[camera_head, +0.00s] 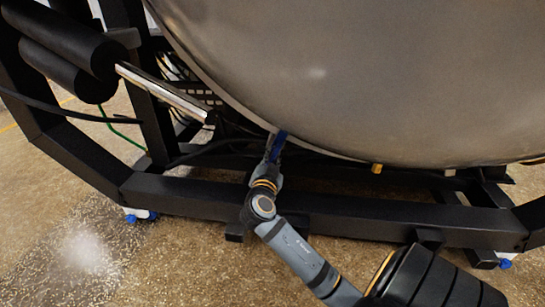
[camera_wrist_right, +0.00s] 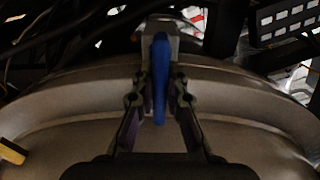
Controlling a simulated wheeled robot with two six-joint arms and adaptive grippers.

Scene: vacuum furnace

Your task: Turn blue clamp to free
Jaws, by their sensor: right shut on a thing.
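The blue clamp (camera_head: 281,138) sits at the lower rim of the big grey furnace vessel (camera_head: 370,80) in the head view. In the right wrist view the blue clamp (camera_wrist_right: 160,75) stands upright between the fingers, against a grey block at the vessel's rim. My right gripper (camera_head: 274,152) reaches up from below and is shut on the blue clamp. Its two fingers (camera_wrist_right: 160,100) flank the clamp in the wrist view. In the head view the gripper partly hides the clamp's lower end. My left gripper is not in view.
A black frame beam (camera_head: 200,193) runs below the vessel, beneath my right arm. A shiny piston rod (camera_head: 165,90) and black cables lie to the left. A small yellow part (camera_head: 377,168) sits on the rim to the right. Open speckled floor (camera_head: 150,260) lies in front.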

